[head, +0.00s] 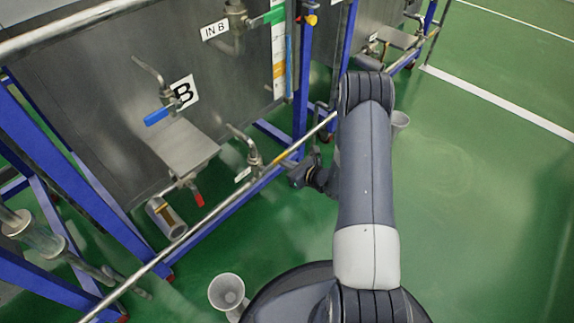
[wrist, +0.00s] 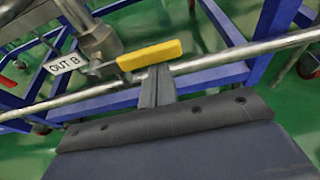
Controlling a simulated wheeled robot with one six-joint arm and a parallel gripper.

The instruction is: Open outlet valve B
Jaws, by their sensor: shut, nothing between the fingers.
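Outlet valve B has a metal body (wrist: 97,40) and a yellow lever handle (wrist: 150,54) that sticks out to the right of it. The white label reading OUT B (wrist: 62,63) is left of the handle. In the head view the yellow handle (head: 284,157) is beside the tank's front rail. My gripper (wrist: 160,72) is shut and empty, its fingertips right at the near edge of the handle in the wrist view. I cannot tell whether they touch it. In the head view my gripper (head: 301,173) is just right of the handle, partly hidden by my arm.
The metal rail (head: 205,224) and blue frame (head: 303,70) run close by the valve. Tank B (head: 95,110) carries a blue-handled valve (head: 163,115) and a red-handled valve (head: 197,196). A cup (head: 228,292) stands on the green floor. Open floor lies right.

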